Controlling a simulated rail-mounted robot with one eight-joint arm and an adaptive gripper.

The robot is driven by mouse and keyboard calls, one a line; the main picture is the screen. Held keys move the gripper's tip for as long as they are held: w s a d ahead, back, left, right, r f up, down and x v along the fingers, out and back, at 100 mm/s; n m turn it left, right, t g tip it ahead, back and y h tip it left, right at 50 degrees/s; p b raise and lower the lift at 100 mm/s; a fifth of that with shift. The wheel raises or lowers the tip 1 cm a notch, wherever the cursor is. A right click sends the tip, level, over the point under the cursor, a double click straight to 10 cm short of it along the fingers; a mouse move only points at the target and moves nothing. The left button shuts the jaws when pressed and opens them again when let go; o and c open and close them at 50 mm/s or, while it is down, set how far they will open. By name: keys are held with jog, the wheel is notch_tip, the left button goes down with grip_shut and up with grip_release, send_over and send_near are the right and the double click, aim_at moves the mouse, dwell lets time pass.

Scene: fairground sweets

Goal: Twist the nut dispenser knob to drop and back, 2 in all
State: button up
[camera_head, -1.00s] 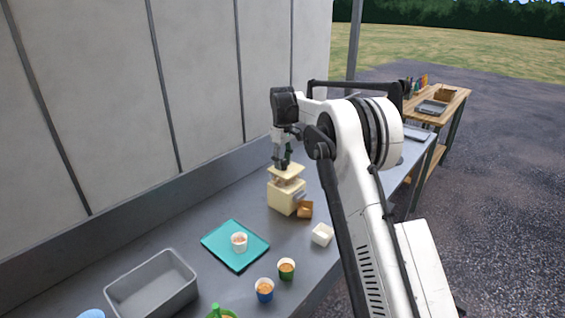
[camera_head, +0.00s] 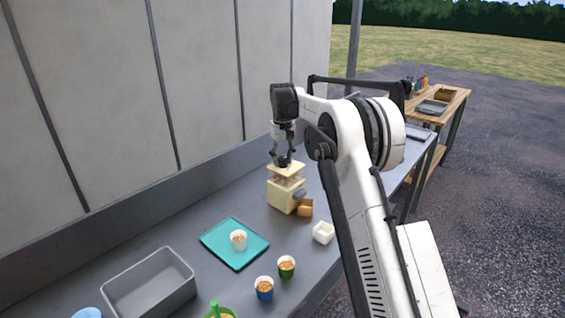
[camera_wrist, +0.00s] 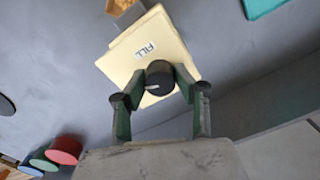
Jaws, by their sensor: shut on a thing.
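The cream nut dispenser (camera_head: 281,197) stands upright on the grey counter, with nuts showing under its square lid. In the wrist view the lid (camera_wrist: 127,57) reads "FILL" and carries a round black knob (camera_wrist: 159,70) with a pale mark. My gripper (camera_head: 284,162) is above the dispenser, pointing down. In the wrist view my gripper (camera_wrist: 160,79) has its two fingers shut on opposite sides of the knob. A small tan box (camera_head: 305,208) sits at the dispenser's front. A white cup of nuts (camera_head: 238,240) stands on the teal tray (camera_head: 219,243).
A white open box (camera_head: 323,233) is right of the tray. A grey bin (camera_head: 150,284) lies left. A wall runs behind the counter.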

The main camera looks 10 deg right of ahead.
aim_at(282, 158)
jog(key=m+b, duration=0.1)
jog(key=m, duration=0.5)
jog(key=m+b, duration=0.1)
jog(key=m, duration=0.5)
jog(key=shift+m, duration=0.4)
dwell(0.3)
jog(key=o, duration=1.1)
notch_tip(282, 158, up, 12)
jog(key=shift+r, duration=0.1)
